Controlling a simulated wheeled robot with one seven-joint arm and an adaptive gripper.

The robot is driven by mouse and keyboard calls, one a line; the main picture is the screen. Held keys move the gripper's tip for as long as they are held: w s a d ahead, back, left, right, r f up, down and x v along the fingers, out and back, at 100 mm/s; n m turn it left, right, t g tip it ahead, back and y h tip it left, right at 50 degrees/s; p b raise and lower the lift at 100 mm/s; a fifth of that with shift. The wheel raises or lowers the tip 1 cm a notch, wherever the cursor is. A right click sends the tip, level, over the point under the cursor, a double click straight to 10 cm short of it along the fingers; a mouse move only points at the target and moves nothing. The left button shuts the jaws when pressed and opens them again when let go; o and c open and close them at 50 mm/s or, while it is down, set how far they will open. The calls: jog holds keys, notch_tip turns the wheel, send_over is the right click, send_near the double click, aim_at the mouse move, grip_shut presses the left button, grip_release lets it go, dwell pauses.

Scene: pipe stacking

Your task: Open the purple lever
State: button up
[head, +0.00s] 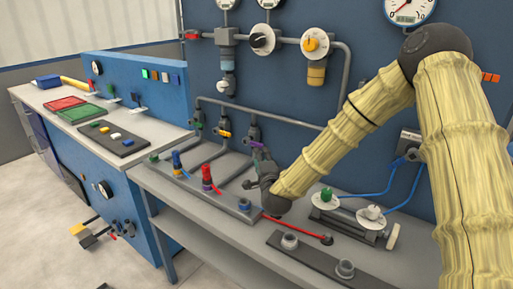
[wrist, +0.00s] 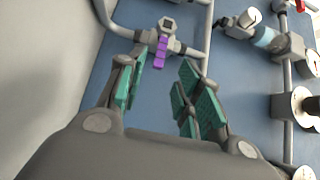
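The purple lever (head: 257,145) is a short handle on a grey valve on the blue wall panel, the rightmost of a row of small valves. In the wrist view the purple lever (wrist: 160,52) hangs from its grey valve body, ahead of my gripper (wrist: 163,78) and between the lines of its two fingers. The teal finger pads stand apart with nothing between them. The lever appears beyond the fingertips; I cannot tell the exact gap. In the head view my gripper (head: 262,168) is just below the lever, partly hidden by my arm.
Valves with a green lever (head: 197,126) and an orange lever (head: 223,134) are left of the purple one. A bench (head: 180,200) below carries blue and red fittings (head: 206,175). Grey pipes (head: 285,117) run above the valves.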

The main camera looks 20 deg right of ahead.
aim_at(257, 143)
jog(key=w, duration=0.3)
jog(key=w+d, duration=0.1)
jog(key=w, duration=0.2)
jog(key=w+p, duration=0.1)
jog(key=w, duration=0.2)
jog(key=shift+w+d, duration=0.2)
jog(key=shift+w, duration=0.1)
jog(key=shift+c, duration=0.2)
grip_shut()
jog(key=shift+a, duration=0.1)
